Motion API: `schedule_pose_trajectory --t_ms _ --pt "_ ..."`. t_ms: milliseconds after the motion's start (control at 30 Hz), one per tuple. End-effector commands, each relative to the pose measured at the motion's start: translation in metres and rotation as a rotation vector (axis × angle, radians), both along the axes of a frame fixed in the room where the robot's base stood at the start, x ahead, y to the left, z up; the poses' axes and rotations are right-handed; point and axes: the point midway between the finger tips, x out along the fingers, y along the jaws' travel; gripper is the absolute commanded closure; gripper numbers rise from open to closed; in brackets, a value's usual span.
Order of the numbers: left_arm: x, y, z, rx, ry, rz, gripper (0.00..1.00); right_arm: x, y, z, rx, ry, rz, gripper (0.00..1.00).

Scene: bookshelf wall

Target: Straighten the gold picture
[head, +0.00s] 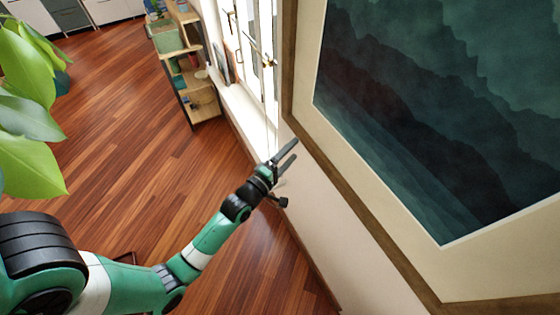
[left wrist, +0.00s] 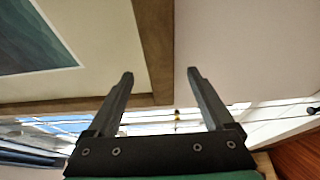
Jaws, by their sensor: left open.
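The gold picture (head: 440,110) fills the upper right of the head view. It has a brown-gold frame, a cream mat and a dark teal mountain print, and its right part is cut off. In the left wrist view, a corner of its frame (left wrist: 153,45) shows. My left gripper (head: 296,149) is open and empty, with its fingertips close to the frame's edge near a corner. In the left wrist view, the frame's side bar lies between the two fingers (left wrist: 160,75); I cannot tell if they touch it.
A bright window (head: 252,50) with a sill is beside the picture. A small wooden shelf (head: 203,105) stands on the wood floor (head: 120,110). A leafy plant (head: 30,150) is at the left edge. The floor between is clear.

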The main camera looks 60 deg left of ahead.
Motion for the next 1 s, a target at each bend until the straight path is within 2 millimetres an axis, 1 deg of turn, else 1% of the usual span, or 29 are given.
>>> schedule_pose_trajectory --t_ms 33,100,200,333,467,1000 --pt "-0.013 -0.006 0.000 -0.002 0.002 0.000 0.14 0.000 0.000 0.003 0.000 0.000 0.000 1.00" --pt "-0.029 -0.013 -0.001 -0.003 0.002 0.000 0.14 0.000 0.000 0.003 0.000 0.000 0.000 1.00" --pt "-0.047 -0.021 -0.001 -0.003 0.001 0.001 0.14 0.000 0.000 0.003 0.000 0.000 0.000 1.00" --pt "-0.062 -0.028 0.000 -0.001 0.000 0.000 0.14 0.000 0.000 0.002 0.000 0.000 0.000 1.00" --pt "-0.067 -0.030 0.000 -0.002 -0.001 0.000 0.14 0.000 0.000 0.002 0.000 0.000 0.000 1.00" --pt "-0.066 -0.030 0.000 -0.001 0.000 0.000 0.14 0.000 0.000 0.002 0.000 0.000 0.000 1.00"
